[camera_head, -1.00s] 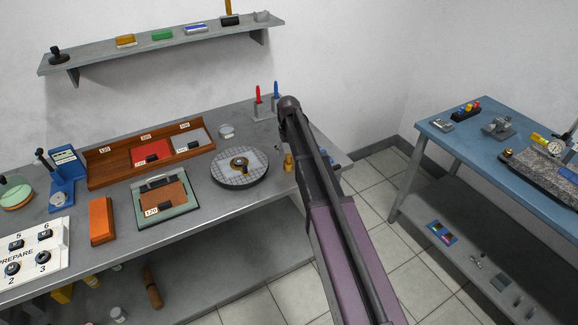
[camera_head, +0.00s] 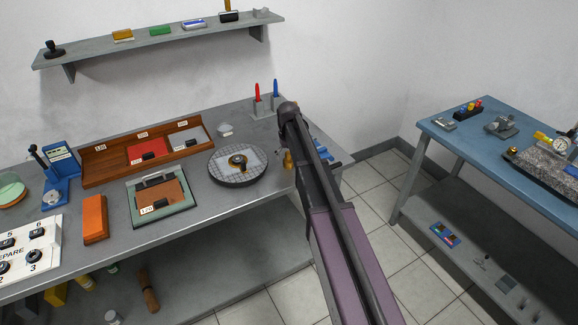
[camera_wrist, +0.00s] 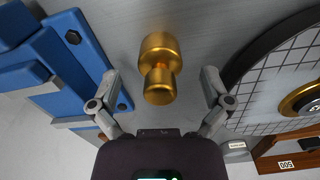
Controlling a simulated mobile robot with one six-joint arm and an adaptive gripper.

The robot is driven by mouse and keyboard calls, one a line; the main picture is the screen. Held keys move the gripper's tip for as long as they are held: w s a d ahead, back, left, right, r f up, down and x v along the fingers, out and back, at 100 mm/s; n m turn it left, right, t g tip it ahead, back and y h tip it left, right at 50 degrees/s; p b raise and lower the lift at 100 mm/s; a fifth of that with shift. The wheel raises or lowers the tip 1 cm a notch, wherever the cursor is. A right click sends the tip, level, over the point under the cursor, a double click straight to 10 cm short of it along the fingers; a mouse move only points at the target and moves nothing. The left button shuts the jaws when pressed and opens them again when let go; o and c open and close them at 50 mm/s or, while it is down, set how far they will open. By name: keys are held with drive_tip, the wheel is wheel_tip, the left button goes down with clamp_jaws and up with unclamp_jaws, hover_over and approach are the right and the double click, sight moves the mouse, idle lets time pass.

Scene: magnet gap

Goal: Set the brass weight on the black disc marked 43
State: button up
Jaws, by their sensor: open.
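The brass weight (camera_wrist: 159,68) stands on the grey bench top, a wide knob joined by a neck to a second round part. In the head view only a bit of the brass weight (camera_head: 287,160) shows beside my arm. My gripper (camera_wrist: 160,80) is open, with one finger on each side of the weight and visible space between. In the head view my arm hides the gripper. I cannot make out a black disc marked 43; a round dark plate with a grid top (camera_head: 238,181) lies left of the weight, but no number is readable on it.
Blue fixtures (camera_wrist: 50,60) stand close left of my gripper in the wrist view. A red and a blue pen stand in holders (camera_head: 262,108) behind. A wooden tray (camera_head: 110,173), a green-framed plate (camera_head: 163,215) and an orange block (camera_head: 95,218) occupy the bench's left.

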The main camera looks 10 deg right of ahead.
drive_tip(key=shift+f+b, duration=0.3)
drive_tip(key=shift+f, duration=0.25)
clamp_jaws()
idle(0.4)
